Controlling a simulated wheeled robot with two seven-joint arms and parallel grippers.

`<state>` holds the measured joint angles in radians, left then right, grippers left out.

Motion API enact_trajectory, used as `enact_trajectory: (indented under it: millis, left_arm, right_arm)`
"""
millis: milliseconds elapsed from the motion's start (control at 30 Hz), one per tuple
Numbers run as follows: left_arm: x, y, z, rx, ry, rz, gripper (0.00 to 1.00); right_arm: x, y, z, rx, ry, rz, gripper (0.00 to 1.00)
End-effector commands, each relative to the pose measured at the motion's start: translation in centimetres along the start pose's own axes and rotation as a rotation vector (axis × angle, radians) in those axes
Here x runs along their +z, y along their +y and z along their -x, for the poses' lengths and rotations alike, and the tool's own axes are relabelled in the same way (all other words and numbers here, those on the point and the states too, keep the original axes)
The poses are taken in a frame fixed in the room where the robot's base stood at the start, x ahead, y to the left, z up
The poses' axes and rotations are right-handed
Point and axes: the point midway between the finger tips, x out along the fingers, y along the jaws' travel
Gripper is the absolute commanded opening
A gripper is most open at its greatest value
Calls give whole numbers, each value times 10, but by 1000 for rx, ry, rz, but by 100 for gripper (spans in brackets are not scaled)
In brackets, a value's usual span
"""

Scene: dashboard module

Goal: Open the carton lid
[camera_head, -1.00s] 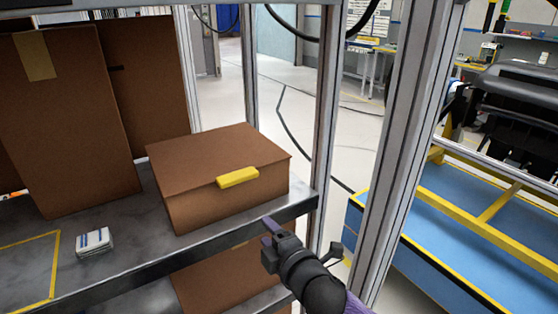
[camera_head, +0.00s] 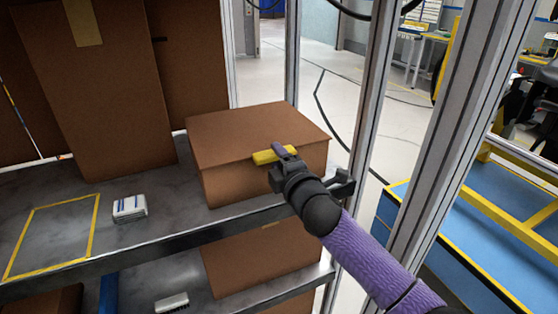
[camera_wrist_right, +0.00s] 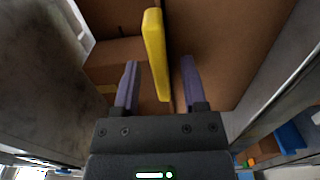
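A brown carton (camera_head: 236,187) with a shut lid (camera_head: 250,130) stands on the grey shelf. A yellow tab (camera_head: 264,158) sits at the lid's front edge. My right gripper (camera_head: 284,153) is at the carton's front, covering the tab's right part in the head view. In the right wrist view the gripper (camera_wrist_right: 158,80) is open, its two purple fingers apart. The yellow tab (camera_wrist_right: 155,45) shows between and ahead of them, with visible gaps on both sides. My left gripper is not in view.
A tall carton (camera_head: 120,95) stands left of the carton. A small white-and-blue pack (camera_head: 129,208) and a yellow-outlined square (camera_head: 94,217) are on the shelf (camera_head: 165,225). A metal post (camera_head: 372,90) rises close to the right. Another carton (camera_head: 262,262) is on the lower shelf.

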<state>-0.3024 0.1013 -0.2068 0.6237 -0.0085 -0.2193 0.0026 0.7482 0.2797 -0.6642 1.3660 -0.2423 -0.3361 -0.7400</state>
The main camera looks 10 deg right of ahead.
Motion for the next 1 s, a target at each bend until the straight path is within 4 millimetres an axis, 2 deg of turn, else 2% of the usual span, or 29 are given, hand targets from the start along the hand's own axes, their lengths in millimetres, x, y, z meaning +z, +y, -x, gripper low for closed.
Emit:
enact_trajectory:
  millis: [33,233,1000]
  left_arm:
    - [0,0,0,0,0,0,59]
    - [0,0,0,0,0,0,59]
    - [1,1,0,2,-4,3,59]
  right_arm:
    - [0,0,0,0,0,0,43]
    - [0,0,0,0,0,0,1]
    - [0,-1,0,-1,-1,0,0]
